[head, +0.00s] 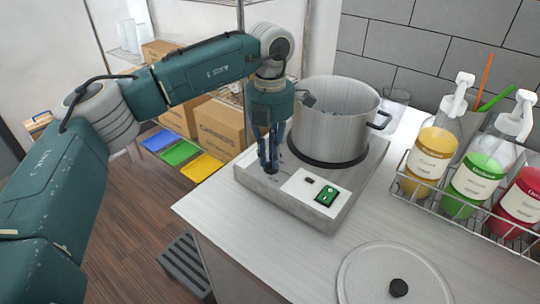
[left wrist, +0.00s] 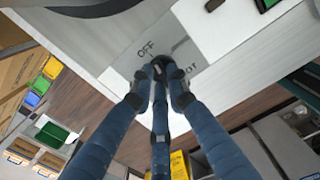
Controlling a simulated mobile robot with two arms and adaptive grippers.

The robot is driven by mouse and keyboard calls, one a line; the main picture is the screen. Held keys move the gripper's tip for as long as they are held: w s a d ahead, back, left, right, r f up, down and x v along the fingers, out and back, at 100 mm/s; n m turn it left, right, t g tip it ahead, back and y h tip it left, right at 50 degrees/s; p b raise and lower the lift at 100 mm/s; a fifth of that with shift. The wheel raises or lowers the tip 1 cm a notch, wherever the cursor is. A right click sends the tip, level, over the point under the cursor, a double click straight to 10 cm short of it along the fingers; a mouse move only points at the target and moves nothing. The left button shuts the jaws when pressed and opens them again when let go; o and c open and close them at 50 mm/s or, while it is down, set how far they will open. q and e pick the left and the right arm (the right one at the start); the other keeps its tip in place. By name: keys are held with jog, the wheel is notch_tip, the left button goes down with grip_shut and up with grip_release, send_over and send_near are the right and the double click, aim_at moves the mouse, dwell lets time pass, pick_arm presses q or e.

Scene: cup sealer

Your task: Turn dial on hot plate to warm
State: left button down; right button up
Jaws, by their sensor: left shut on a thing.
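The hot plate (head: 345,190) is a grey metal box on the counter, with a steel pot (head: 330,118) on it. My left gripper (head: 270,168) points down at the left end of its front panel. In the left wrist view, the three blue fingers of my left gripper (left wrist: 161,72) close around a small dark dial (left wrist: 158,60). "OFF" is printed beside the dial, and another label to the right is partly hidden by a finger. The dial's pointer setting cannot be told. My right gripper is not in view.
A green rocker switch (head: 327,195) and a small black part (head: 310,180) sit right of the dial. A round lid (head: 365,285) lies on the counter front. A wire rack (head: 425,205) of syrup bottles stands at right. Cardboard boxes (head: 218,128) fill shelves behind.

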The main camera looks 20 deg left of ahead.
pick_arm(q)
jog(key=m, duration=0.2)
jog(key=shift+w+m, duration=0.1)
jog(key=shift+m, duration=0.3)
jog(key=m, duration=0.2)
jog(key=shift+m, duration=0.4)
jog(key=m, duration=0.2)
jog(key=shift+d+m+b, duration=0.1)
jog(key=shift+m+b, duration=0.2)
jog(key=shift+w+d+r+m, duration=0.1)
jog(key=shift+m, duration=1.7)
jog(key=c, duration=1.7)
grip_release()
